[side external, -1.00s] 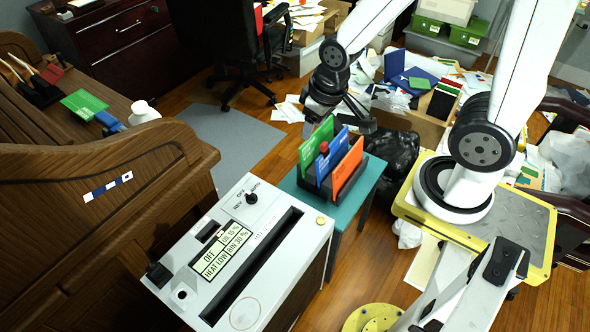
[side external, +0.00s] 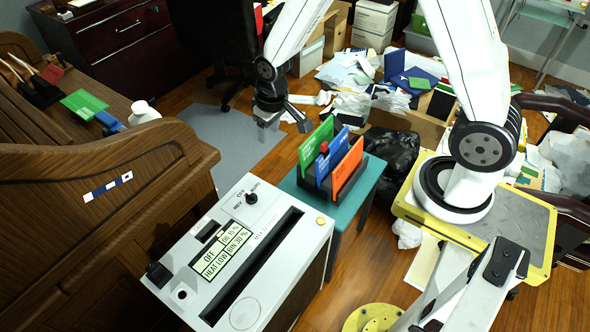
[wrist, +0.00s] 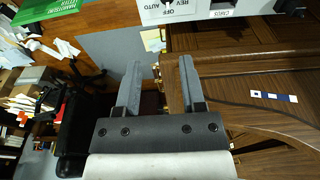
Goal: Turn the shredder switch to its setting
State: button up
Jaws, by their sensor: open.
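The shredder (side external: 262,262) is a pale grey box at the lower middle of the side view. Its switch (side external: 251,198) is a small black knob near the far end of the top, among printed labels. The display (side external: 222,250) reads OFF, OIL 15 %, HEAT LOW, BIN 30 %. In the wrist view the switch (wrist: 184,5) shows at the top edge, partly cut off, by the words AUTO, OFF and REV. My gripper (side external: 266,124) is above the floor beyond the shredder, apart from the switch. Its fingers (wrist: 160,85) are open with nothing between them.
A teal stand (side external: 346,195) beside the shredder holds green, blue and orange folders (side external: 330,160). A wooden desk (side external: 100,200) stands at the left. A black bag (side external: 392,155), papers and boxes lie behind. Air above the shredder is clear.

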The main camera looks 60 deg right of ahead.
jog(key=w+f, duration=0.5)
jog(key=f, duration=0.4)
jog(key=g, duration=0.2)
send_over(251, 194)
notch_tip(251, 194, down, 11)
jog(key=shift+f, duration=0.3)
jog(key=shift+f, duration=0.1)
jog(key=shift+f, duration=3.8)
grip_shut()
